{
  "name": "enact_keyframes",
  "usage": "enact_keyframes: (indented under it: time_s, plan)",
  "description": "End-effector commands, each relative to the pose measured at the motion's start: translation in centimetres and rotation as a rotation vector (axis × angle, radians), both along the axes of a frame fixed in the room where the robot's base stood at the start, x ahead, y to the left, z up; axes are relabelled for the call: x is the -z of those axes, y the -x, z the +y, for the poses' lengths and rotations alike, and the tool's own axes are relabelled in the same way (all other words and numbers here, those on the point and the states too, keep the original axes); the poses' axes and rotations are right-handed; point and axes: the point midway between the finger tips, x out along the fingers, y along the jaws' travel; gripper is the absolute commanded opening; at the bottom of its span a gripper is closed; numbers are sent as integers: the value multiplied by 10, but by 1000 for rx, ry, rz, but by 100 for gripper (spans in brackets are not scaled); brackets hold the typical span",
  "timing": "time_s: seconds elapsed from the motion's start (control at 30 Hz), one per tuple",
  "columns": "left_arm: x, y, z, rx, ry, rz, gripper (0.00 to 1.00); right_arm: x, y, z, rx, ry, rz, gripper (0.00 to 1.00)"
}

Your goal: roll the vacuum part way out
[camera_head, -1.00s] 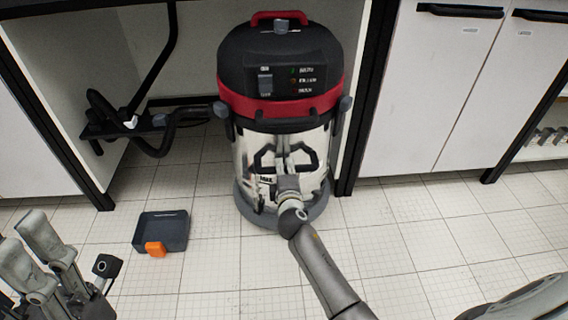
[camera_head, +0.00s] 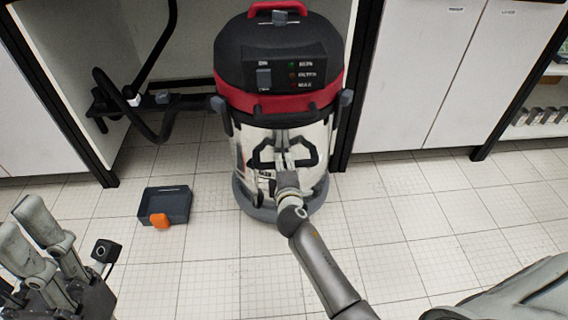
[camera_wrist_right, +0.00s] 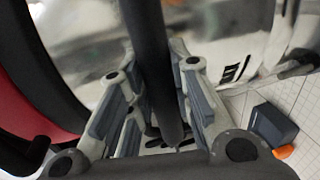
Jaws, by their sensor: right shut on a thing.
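The vacuum (camera_head: 280,95) has a black head, a red band and a shiny metal drum. It stands upright on its dark round base, partly in the cabinet bay and partly out over the floor. My right gripper (camera_head: 285,165) is at the front of the drum, shut on the vacuum's dark handle. In the right wrist view the handle (camera_wrist_right: 150,60) runs as a dark bar between the fingers. My left gripper (camera_head: 28,235) is at the lower left, open and empty, well away from the vacuum.
A dark tray (camera_head: 175,203) with an orange tab lies on the floor to the left of the vacuum. A black hose (camera_head: 155,130) hangs in the bay. White cabinets (camera_head: 420,85) flank the bay. The tiled floor in front and to the right is clear.

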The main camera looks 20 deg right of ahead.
Motion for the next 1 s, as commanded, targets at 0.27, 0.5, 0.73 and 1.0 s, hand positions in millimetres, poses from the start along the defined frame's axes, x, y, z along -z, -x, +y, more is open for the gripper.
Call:
enact_keyframes:
  time_s: [0.27,0.5,0.73,1.0]
  plan:
    - [0,0,0,-1,0,-1,40,0,0,0,-1,0,1,42]
    - [-1,0,1,-2,2,-1,40,0,0,0,0,0,1,42]
    - [0,0,1,-2,2,0,40,-2,16,5,-2,-2,2,42]
    - [0,0,0,-1,2,1,40,-13,68,20,-1,-3,2,42]
